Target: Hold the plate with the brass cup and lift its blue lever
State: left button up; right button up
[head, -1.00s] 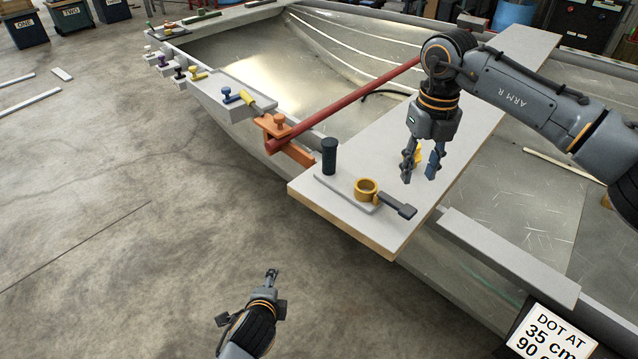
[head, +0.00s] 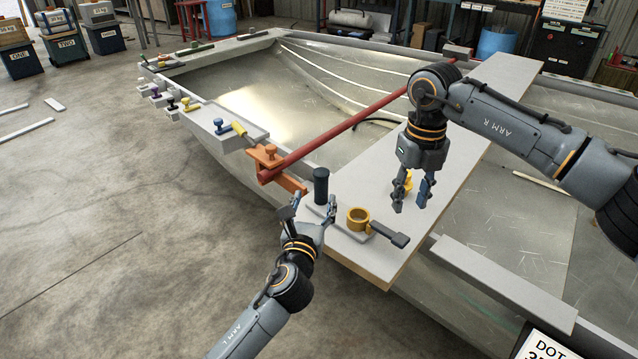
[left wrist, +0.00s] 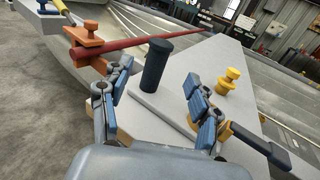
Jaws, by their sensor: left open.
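A thin grey plate (head: 343,230) lies on the pale board. It carries a dark upright post (head: 321,185), a brass cup (head: 358,219) and a dark grey lever (head: 390,235) reaching right from the cup; I cannot make out blue on it. My left gripper (head: 313,203) is open at the plate's near-left end. In the left wrist view the post (left wrist: 156,65) stands between the spread fingers, apart from both, and a finger mostly hides the cup. My right gripper (head: 410,203) points down beyond the cup, fingers parted, in front of a yellow knob.
The board (head: 375,265) lies across the open hull. The yellow knob (left wrist: 228,80) stands on the board beyond the plate.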

aim_at(320, 181)
pick_arm(q)
jog(key=w, duration=0.6)
jog(key=w+d, duration=0.1)
jog(key=w, duration=0.3)
jog(key=shift+c, duration=0.5)
